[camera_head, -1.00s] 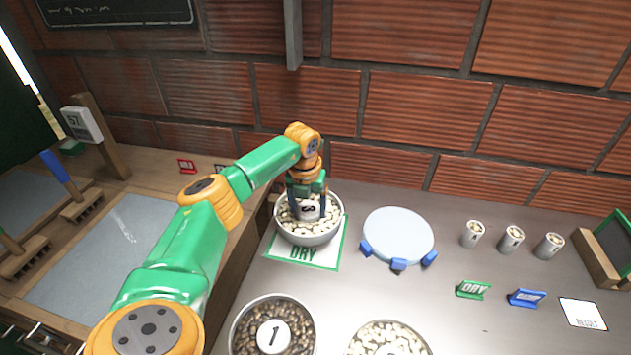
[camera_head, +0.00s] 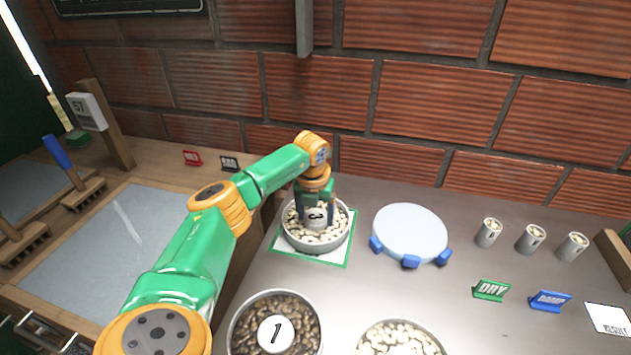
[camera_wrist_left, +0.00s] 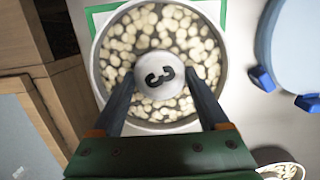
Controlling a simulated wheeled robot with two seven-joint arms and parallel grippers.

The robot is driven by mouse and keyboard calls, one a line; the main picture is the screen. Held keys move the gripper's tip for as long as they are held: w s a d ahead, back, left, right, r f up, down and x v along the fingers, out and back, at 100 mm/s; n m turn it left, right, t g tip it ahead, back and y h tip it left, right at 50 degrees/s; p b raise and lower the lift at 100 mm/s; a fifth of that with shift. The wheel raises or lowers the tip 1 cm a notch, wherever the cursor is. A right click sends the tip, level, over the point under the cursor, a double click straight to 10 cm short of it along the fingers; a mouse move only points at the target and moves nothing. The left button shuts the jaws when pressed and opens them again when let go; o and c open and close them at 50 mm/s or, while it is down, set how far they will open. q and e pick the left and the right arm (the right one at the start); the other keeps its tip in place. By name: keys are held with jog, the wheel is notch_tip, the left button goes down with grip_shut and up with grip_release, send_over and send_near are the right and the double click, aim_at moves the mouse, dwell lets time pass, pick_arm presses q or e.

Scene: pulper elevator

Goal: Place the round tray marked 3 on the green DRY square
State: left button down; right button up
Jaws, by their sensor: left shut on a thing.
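The round tray marked 3 (camera_head: 290,228) is a metal bowl of pale beans with a white knob numbered 3 in its middle. It is over the green-bordered DRY square (camera_head: 345,252) and covers most of it; I cannot tell whether it rests on it or hangs just above. The tray also shows in the left wrist view (camera_wrist_left: 108,92), with the square's green edge (camera_wrist_left: 98,10) behind it. My left gripper (camera_head: 316,215) is shut on the white knob (camera_wrist_left: 160,77) from above. My right gripper is not in view.
A round pale-blue plate with blue feet (camera_head: 410,232) stands just right of the tray. The tray marked 1 (camera_head: 315,345) with brown beans and another pale-bean tray (camera_head: 400,338) stand in front. Several small cups (camera_head: 531,238) and the DRY (camera_head: 491,290) and DAMP (camera_head: 550,301) signs are further right.

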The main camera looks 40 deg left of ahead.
pick_arm(q)
jog(key=shift+f, duration=0.25)
grip_release()
